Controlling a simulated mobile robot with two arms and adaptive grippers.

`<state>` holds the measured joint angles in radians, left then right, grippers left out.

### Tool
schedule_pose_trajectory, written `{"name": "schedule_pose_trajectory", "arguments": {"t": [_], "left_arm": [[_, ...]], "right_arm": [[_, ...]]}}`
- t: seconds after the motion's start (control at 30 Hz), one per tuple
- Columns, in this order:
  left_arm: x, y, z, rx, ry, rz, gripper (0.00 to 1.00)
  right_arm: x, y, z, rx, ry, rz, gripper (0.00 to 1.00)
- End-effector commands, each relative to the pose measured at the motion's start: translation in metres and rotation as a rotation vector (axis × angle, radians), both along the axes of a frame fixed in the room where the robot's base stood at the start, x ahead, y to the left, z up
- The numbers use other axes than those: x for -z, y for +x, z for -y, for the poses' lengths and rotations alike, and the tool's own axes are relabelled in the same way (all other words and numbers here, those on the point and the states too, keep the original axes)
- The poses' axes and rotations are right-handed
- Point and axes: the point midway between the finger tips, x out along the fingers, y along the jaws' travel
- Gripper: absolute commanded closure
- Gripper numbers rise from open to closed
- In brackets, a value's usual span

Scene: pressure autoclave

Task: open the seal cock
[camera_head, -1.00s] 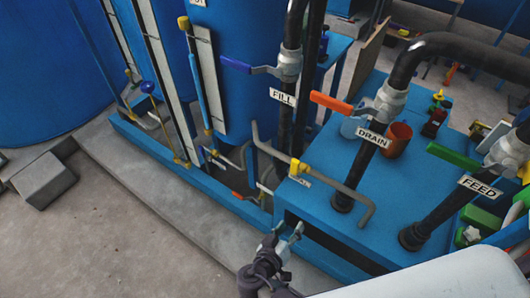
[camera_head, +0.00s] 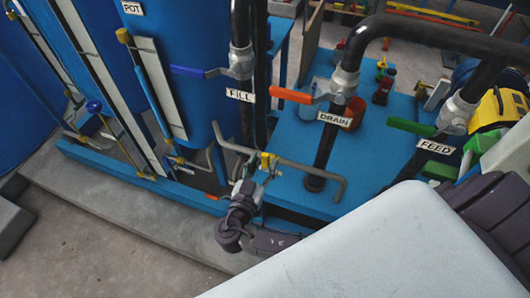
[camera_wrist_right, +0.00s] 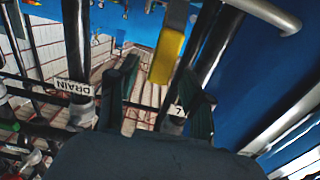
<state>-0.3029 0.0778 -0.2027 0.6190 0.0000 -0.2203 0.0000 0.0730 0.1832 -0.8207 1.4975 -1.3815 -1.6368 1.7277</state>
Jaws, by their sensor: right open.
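A small cock with a yellow handle (camera_head: 267,160) sits on a thin grey bent pipe (camera_head: 310,169) at the front of the blue bench. I take it as the seal cock; its tag is not readable. In the right wrist view the yellow handle (camera_wrist_right: 167,54) hangs between and just beyond the fingertips. My right gripper (camera_head: 259,178) is open, just below and in front of the handle. Its two dark fingers (camera_wrist_right: 160,92) stand apart in the wrist view, and I cannot tell if either touches the handle. My left gripper is out of view.
Thick black pipes carry a blue FILL lever (camera_head: 188,71), an orange DRAIN lever (camera_head: 291,95) and a green FEED lever (camera_head: 411,127). A blue vessel (camera_head: 180,35) stands behind left. The blue bench top (camera_head: 290,140) holds cups. Concrete floor (camera_head: 90,235) is clear at lower left.

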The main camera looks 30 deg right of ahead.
Motion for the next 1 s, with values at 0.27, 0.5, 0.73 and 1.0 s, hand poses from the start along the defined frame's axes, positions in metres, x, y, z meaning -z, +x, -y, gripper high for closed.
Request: {"name": "schedule_pose_trajectory", "arguments": {"t": [0.27,0.5,0.73,1.0], "left_arm": [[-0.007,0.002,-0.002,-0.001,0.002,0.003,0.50],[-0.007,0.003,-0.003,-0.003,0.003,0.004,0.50],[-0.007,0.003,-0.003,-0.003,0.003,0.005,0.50],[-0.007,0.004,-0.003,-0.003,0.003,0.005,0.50]], "right_arm": [[0.000,0.016,0.018,-0.001,0.000,-0.001,0.50],[0.001,0.017,0.019,-0.001,0.000,-0.001,0.50],[0.001,0.017,0.019,-0.001,0.000,-0.001,0.82],[0.001,0.017,0.019,-0.001,0.000,-0.001,1.00]]}}
